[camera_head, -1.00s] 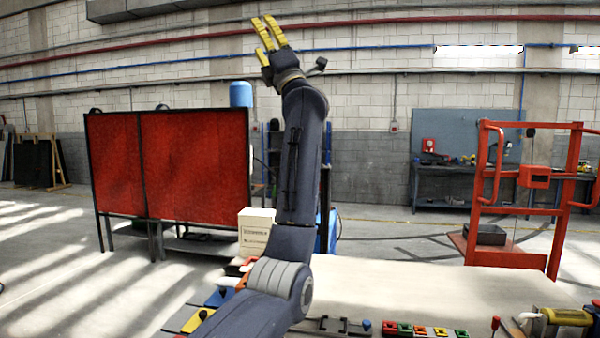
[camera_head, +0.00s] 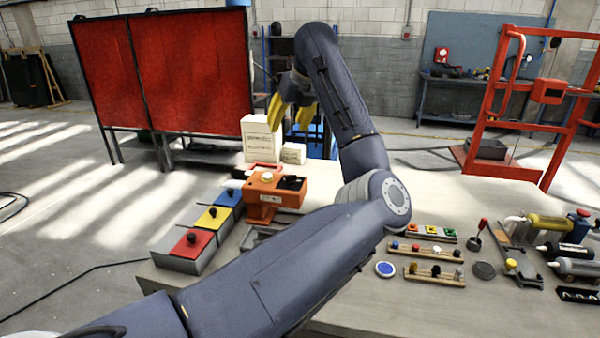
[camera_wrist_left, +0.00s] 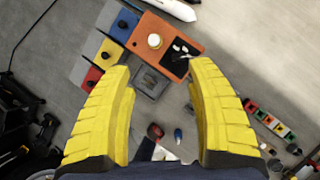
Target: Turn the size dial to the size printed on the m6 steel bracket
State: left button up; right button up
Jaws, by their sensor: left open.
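An orange box (camera_head: 262,205) stands at the table's back left. It has a round cream knob (camera_head: 267,177) and a dark panel on top; I cannot read any size marks. The wrist view shows the box (camera_wrist_left: 155,22), its knob (camera_wrist_left: 155,41) and pale pieces on the dark panel (camera_wrist_left: 178,58). My left gripper (camera_head: 291,116) is open and empty, pointing down, above and apart from the box. Its yellow fingers (camera_wrist_left: 162,78) frame a grey tray (camera_wrist_left: 150,84) beside the box. I cannot pick out the m6 steel bracket. My right gripper is not in view.
Red, yellow and blue lidded bins (camera_head: 213,217) line the table's left edge. White cartons (camera_head: 256,138) stand behind the orange box. Racks of small coloured parts (camera_head: 431,232) and bottle-like tools (camera_head: 545,225) lie at the right. The back middle of the table (camera_head: 440,190) looks clear.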

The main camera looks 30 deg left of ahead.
pick_arm(q)
notch_tip(320, 180, down, 2)
jog(key=d+h, duration=0.1)
jog(key=d, duration=0.2)
send_near(291, 175)
jog(key=shift+h, duration=0.3)
jog(key=x, duration=1)
jog(key=shift+w+a, duration=0.1)
jog(key=shift+a, duration=0.25)
jog(key=shift+r, duration=0.1)
grip_shut()
